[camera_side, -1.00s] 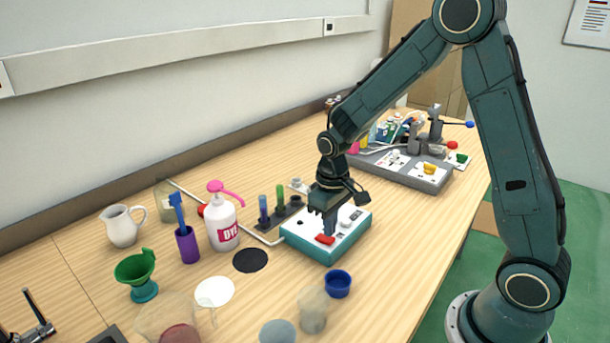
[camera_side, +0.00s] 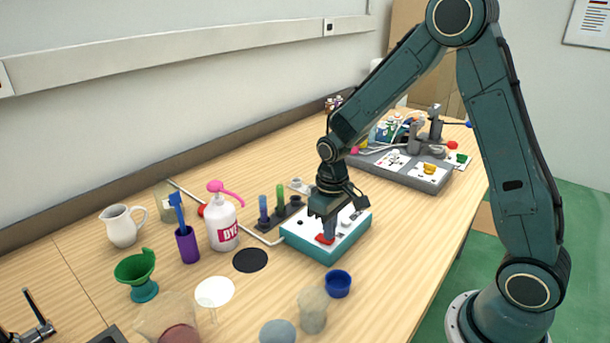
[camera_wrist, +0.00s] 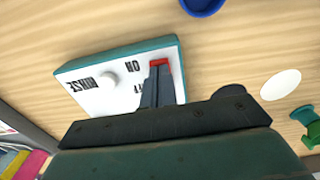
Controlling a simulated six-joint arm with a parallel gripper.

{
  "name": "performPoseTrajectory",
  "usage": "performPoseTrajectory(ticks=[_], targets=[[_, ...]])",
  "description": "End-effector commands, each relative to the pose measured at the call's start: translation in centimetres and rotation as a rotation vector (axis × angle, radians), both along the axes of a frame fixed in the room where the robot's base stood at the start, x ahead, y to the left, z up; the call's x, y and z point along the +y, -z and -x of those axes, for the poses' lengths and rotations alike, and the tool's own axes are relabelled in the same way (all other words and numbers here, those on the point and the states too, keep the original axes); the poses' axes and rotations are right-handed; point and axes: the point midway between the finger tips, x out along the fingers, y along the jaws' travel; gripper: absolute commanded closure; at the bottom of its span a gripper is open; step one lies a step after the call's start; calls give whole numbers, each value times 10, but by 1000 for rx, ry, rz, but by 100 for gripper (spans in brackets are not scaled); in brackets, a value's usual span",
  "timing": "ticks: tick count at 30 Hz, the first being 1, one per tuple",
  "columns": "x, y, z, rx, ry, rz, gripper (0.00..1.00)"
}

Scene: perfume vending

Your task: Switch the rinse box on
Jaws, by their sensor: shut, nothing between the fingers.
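The rinse box (camera_side: 326,254) is a teal box with a white top, standing on the table under my gripper. In the wrist view the box (camera_wrist: 92,100) shows the words RINSE and ON and a round white knob (camera_wrist: 109,79). A red switch (camera_side: 324,240) sits near the front left edge of its top; it also shows in the wrist view (camera_wrist: 160,63). My gripper (camera_side: 328,236) is shut and empty, pointing down, with its fingertips at the red switch. In the wrist view the fingers (camera_wrist: 157,72) cover part of the switch, and I cannot tell which way it is tipped.
A blue cup (camera_side: 338,284) stands just in front of the box. A black disc (camera_side: 250,260) and a white DYE bottle (camera_side: 223,229) are to the left. A rack with coloured tubes (camera_side: 279,206) stands behind the box. A grey station (camera_side: 405,172) is behind right.

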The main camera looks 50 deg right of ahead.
Motion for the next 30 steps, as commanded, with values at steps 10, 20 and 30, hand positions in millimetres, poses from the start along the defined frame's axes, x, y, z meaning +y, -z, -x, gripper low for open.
performPoseTrajectory(ticks=[10,20,30], targets=[[0,4,0,-1,0,0,100],[0,7,0,0,0,0,100],[0,0,0,-1,0,0,100]])
